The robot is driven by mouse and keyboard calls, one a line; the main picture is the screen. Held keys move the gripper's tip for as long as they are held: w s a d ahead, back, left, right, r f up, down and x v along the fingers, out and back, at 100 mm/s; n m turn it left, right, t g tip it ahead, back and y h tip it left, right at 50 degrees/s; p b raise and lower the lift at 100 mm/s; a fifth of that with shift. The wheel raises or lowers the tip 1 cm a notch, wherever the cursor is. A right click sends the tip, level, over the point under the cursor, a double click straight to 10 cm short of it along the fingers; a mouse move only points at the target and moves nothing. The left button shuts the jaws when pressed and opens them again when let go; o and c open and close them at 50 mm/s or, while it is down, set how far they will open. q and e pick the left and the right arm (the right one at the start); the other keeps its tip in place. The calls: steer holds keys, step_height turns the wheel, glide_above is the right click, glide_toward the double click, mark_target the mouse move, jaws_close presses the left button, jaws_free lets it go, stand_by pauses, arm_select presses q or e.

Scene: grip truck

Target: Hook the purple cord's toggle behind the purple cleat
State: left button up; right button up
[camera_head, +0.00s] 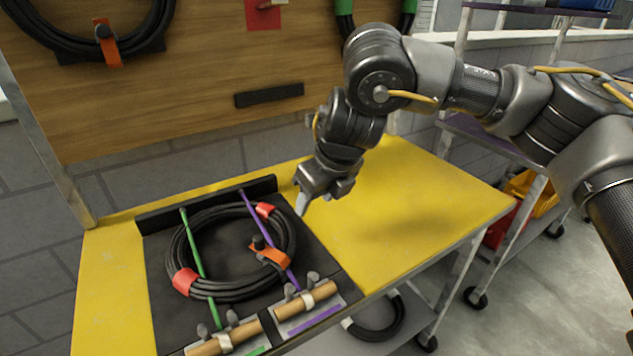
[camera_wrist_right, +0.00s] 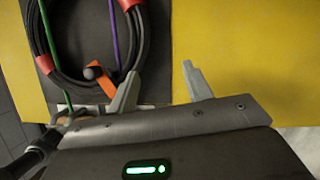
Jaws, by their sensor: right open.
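The purple cord (camera_head: 268,236) runs over a coil of black cable (camera_head: 186,247) towards the front of a black board (camera_head: 160,318). Its wooden toggle (camera_head: 307,300), with a pale band, lies at the board's front edge. Two grey prongs of the purple cleat (camera_head: 313,278) stand close to it, by a purple strip (camera_head: 314,320). I cannot tell whether the toggle is caught by the prongs. My right gripper (camera_head: 302,205) is above the board's right edge, apart from the cord. In the wrist view it (camera_wrist_right: 160,72) is open and empty, right of the purple cord (camera_wrist_right: 113,35). My left gripper is out of view.
A green cord (camera_head: 196,262) crosses the coil's left side to another wooden toggle (camera_head: 225,340). An orange strap (camera_head: 273,257) with a dark knob sits on the coil. The yellow tabletop (camera_head: 400,215) is clear on the right. A wooden panel (camera_head: 200,90) rises behind.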

step_height(320, 180, up, 5)
steer(key=w+m+p, duration=0.2)
steer(key=p, duration=0.1)
steer(key=shift+h, duration=0.4)
steer(key=w+f, duration=0.3)
steer(key=w, duration=0.1)
steer(key=w+f+p, duration=0.1)
steer(key=w+f, duration=0.3)
steer(key=w, duration=0.1)
steer(key=w+f+p, duration=0.1)
steer(key=w+f, duration=0.2)
steer(key=w, duration=0.1)
steer(key=shift+w+d+f, duration=0.15)
steer(key=shift+w+f, duration=0.1)
steer(key=shift+f, duration=0.15)
